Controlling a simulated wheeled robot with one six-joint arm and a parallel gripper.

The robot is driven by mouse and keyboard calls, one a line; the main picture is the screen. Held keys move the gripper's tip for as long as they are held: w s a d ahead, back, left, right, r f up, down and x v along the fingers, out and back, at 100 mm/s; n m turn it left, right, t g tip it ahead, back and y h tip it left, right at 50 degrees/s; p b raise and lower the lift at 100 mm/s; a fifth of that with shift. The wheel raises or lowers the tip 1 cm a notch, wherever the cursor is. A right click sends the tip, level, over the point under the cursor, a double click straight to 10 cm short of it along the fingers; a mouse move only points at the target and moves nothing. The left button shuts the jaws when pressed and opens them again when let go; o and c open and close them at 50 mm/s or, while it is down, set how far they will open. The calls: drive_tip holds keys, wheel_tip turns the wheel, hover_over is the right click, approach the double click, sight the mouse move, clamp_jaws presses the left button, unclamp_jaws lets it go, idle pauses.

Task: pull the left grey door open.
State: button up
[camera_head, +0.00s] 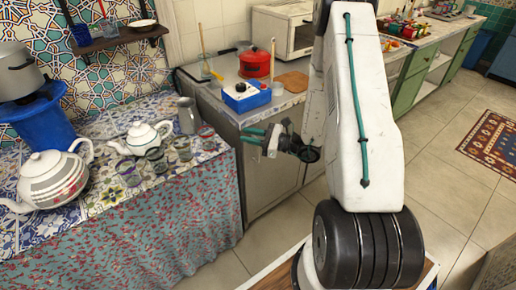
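The left grey door (268,182) is the front panel of the low cabinet under the counter and looks closed. A second grey panel shows to its right, partly hidden behind my arm. My gripper (246,136) is near the top left of the door, just below the counter edge, with its teal fingers pointing left. The fingers are apart and nothing shows between them. I cannot tell whether they touch the door, and I see no handle clearly.
A cloth-covered table (165,225) with teapots and glasses stands close to the door's left. A red pot (256,64) and a blue box (246,97) stand on the counter. Green cabinets (408,92) are further right.

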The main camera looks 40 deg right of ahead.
drive_tip(key=s+d+f+m+t+h, duration=0.25)
drive_tip(key=d+f+m+h, duration=0.55)
drive_tip(key=f, duration=0.5)
hover_over(258, 161)
drive_tip(key=shift+w+d+t, duration=0.15)
drive_tip(key=shift+w+t, duration=0.1)
drive_tip(key=shift+t, duration=0.2)
drive_tip(key=shift+c, duration=0.4)
clamp_jaws()
